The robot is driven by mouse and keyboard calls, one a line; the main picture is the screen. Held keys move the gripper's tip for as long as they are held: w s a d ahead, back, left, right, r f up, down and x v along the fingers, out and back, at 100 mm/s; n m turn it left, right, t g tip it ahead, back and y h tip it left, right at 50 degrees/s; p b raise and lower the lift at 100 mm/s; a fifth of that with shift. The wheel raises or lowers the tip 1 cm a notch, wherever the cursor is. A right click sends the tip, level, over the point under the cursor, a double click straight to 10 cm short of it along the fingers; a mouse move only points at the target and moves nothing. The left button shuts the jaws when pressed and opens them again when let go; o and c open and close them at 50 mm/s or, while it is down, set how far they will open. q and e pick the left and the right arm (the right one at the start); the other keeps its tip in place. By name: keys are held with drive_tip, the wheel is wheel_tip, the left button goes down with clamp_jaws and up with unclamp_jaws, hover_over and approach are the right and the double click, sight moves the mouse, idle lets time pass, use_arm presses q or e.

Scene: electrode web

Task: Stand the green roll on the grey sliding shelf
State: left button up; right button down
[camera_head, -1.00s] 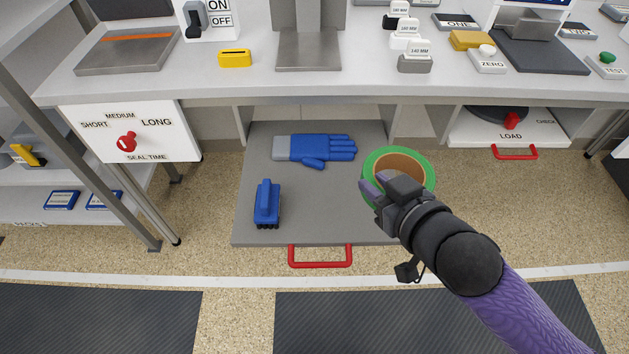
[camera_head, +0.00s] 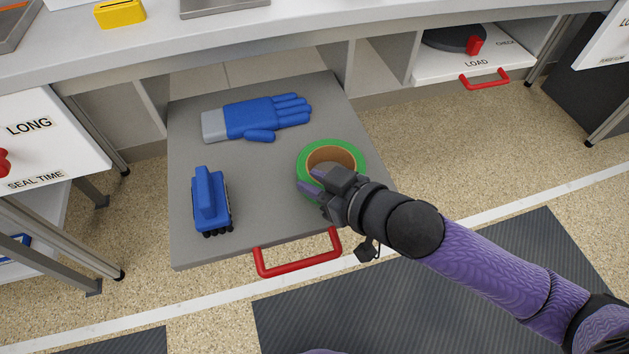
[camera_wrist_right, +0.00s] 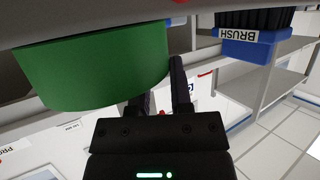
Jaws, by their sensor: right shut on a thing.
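The green roll (camera_head: 346,149) has a brown core and sits with its round opening facing up, at the front right of the grey sliding shelf (camera_head: 270,180). My right gripper (camera_head: 314,182) is at the roll's near left side, shut on its wall. In the right wrist view, which looks turned over, the green side of the roll (camera_wrist_right: 95,68) fills the upper left against the grey shelf (camera_wrist_right: 110,14). The roll seems to touch the shelf or be very close to it; its underside is hidden. My left gripper is not in view.
A blue glove (camera_head: 262,118) lies at the back of the shelf and a blue brush (camera_head: 209,203) at its left. A red handle (camera_head: 298,262) is on the shelf's front edge. Bare shelf lies between brush and roll.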

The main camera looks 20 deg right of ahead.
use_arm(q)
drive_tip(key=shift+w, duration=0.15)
use_arm(e)
drive_tip(key=shift+f, duration=0.1)
drive_tip(key=c, duration=0.5)
unclamp_jaws()
drive_tip(key=shift+c, duration=0.2)
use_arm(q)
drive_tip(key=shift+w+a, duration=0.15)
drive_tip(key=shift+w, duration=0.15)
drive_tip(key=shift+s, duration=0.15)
